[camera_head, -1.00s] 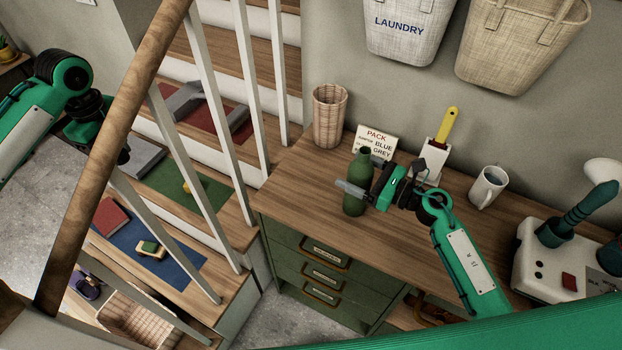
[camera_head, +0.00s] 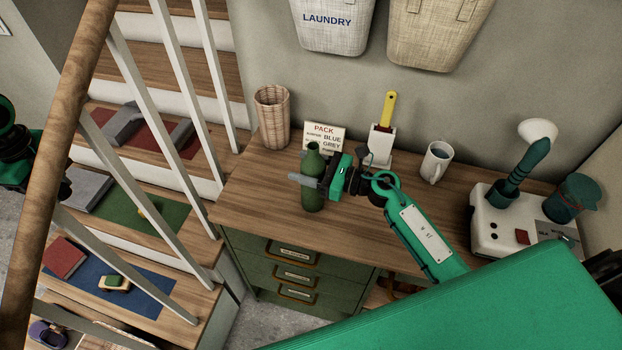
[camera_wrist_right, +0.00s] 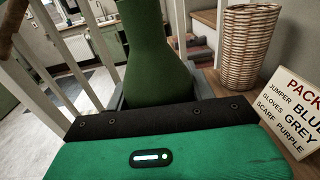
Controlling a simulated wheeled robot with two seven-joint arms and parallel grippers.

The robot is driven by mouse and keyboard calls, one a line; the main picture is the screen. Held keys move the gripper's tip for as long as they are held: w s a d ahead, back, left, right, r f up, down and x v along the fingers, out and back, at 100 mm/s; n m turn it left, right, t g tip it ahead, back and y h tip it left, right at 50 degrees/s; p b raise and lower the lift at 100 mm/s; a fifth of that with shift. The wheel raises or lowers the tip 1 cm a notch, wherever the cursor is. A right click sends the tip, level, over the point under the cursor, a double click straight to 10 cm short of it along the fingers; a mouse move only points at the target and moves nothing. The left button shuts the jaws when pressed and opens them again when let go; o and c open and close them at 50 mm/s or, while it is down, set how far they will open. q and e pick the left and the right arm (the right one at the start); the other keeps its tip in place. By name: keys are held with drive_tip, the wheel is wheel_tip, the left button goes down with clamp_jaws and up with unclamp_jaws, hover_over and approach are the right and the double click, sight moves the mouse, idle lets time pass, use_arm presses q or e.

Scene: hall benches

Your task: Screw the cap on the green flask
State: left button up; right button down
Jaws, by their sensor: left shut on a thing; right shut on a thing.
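The green flask (camera_head: 314,162) stands upright at the front left of the wooden bench top (camera_head: 262,205). My right gripper (camera_head: 308,182) comes from the right and is shut around the flask's body. In the right wrist view the flask (camera_wrist_right: 152,55) rises between the jaws, its top out of frame. My left gripper (camera_head: 58,190) is at the left edge, behind the wooden handrail, by the stairs and far from the flask. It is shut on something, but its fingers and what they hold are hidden. I cannot make out the cap in any view.
A wicker cup (camera_head: 272,117), a PACK sign (camera_head: 325,138), a white holder with a yellow-handled tool (camera_head: 381,144) and a mug (camera_head: 436,162) stand behind the flask. A white console (camera_head: 490,238) is at right. The handrail (camera_head: 62,135) and balusters separate my left arm from the bench.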

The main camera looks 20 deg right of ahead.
wheel_tip(320, 180, up, 10)
drive_tip(key=shift+r+b, duration=0.1)
drive_tip(key=shift+b, duration=0.2)
idle(0.7)
